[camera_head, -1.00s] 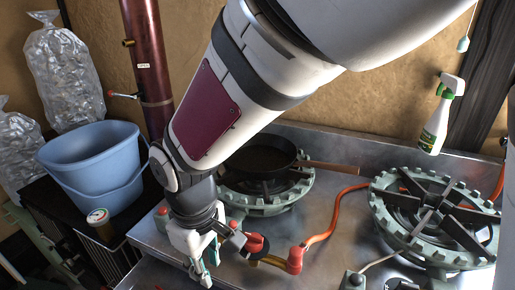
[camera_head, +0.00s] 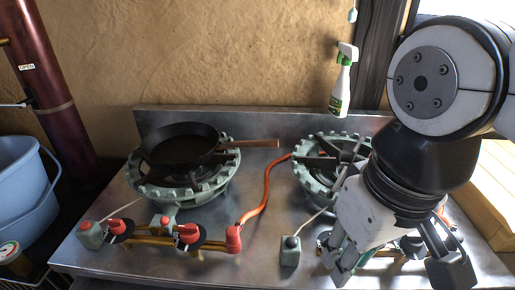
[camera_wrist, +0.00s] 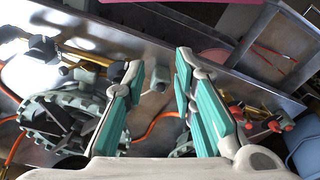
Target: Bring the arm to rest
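My arm comes in at the right of the head view, bent downward, and my gripper (camera_head: 346,264) hangs low in front of the right-hand burner. In the wrist view the two teal-lined fingers of my gripper (camera_wrist: 159,66) stand apart with nothing between them. The gripper is open and empty. It hides part of the right burner (camera_head: 312,180) and its valves in the head view. I cannot tell whether the fingertips touch the counter.
A black frying pan (camera_head: 180,148) sits on the left burner (camera_head: 150,190). Red-knobbed valves (camera_head: 187,234) and an orange hose (camera_head: 262,196) are at the front. A spray bottle (camera_head: 342,85) is at the back wall. A blue bucket (camera_head: 22,190) stands at left. The steel counter (camera_head: 255,265) has bare patches.

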